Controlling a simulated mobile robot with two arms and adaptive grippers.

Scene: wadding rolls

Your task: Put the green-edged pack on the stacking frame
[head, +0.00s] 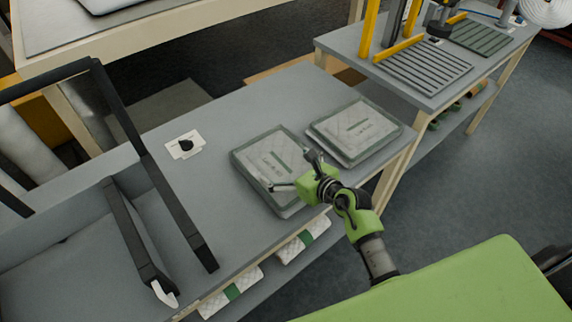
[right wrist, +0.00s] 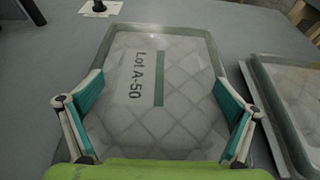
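A flat quilted pack with a dull green edge and a green stripe (head: 265,160) lies on the grey table. It also shows in the right wrist view, marked "Lot A-50" (right wrist: 140,120). A similar pack (head: 352,128) lies to its right, with a greenish rim and a pale lower edge. My right gripper (head: 292,172) is at the near end of the left pack, its fingers spread wide. In the right wrist view its fingers (right wrist: 158,82) lie toward either side of the pack; contact cannot be told. My left gripper is not in view. Which structure is the stacking frame is unclear.
A black bar frame (head: 150,170) stands over the table's left side. A white card with a black knob (head: 185,145) lies behind the packs. A bench with yellow posts (head: 370,30) stands at the back right. White rolls (head: 302,240) lie on the shelf below.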

